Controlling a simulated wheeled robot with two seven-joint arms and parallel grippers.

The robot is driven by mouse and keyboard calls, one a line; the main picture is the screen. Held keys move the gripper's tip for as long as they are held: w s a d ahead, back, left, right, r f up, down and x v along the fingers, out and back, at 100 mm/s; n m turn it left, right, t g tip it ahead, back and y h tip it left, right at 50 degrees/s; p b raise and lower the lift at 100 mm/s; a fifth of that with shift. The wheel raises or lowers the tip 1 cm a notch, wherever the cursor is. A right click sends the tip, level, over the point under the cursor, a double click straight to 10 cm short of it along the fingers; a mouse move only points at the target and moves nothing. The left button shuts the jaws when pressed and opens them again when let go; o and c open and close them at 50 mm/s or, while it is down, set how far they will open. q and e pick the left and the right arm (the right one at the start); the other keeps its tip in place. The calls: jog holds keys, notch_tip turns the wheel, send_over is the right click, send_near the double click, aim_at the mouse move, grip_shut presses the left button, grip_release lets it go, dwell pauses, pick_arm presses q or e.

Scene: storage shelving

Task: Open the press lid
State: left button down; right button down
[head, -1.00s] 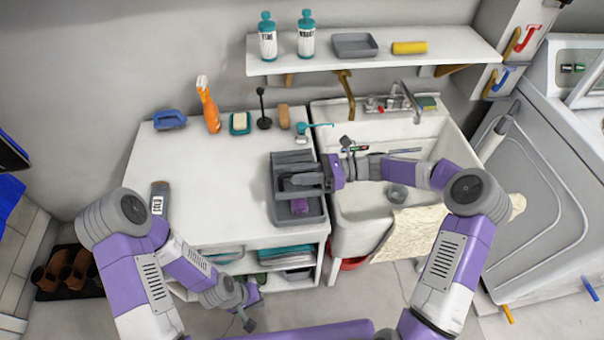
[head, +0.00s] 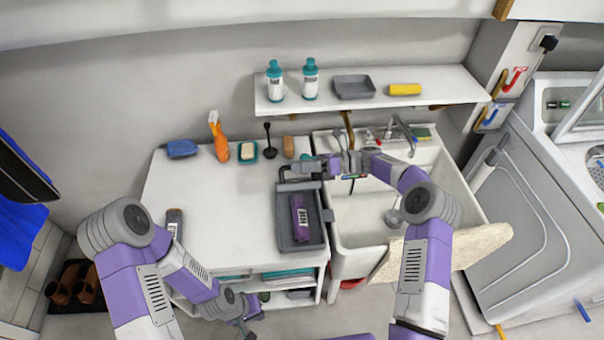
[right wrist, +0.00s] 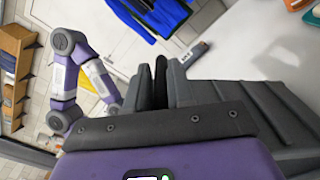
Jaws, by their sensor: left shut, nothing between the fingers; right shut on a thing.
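The grey press (head: 284,238) lies on the white counter beside the sink, its tray uncovered with a purple packet (head: 300,222) inside. Its grey lid (head: 298,185) stands raised at the tray's back edge, seen nearly edge-on. My right gripper (head: 314,169) is at the raised lid, shut on its dark handle. In the right wrist view, the fingers (right wrist: 160,88) close around a dark bar, and a ridged grey panel (right wrist: 270,105), apparently the lid, fills the right side. My left gripper (head: 248,326) is shut and empty, low in front of the counter.
A blue brush (head: 182,149), an orange spray bottle (head: 219,140), a soap dish (head: 247,152) and a brown brush (head: 288,147) line the counter's back. The sink (head: 365,215) is at right. A wall shelf (head: 440,92) hangs above. The counter's middle is clear.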

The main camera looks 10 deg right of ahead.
jog(key=shift+w+r+m, duration=0.25)
jog(key=shift+w+m, duration=0.15)
jog(key=shift+w, duration=0.4)
jog(key=c, duration=1.1)
grip_release()
jog(key=d, duration=0.7)
jog(key=shift+d, duration=0.35)
jog(key=shift+r, duration=0.1)
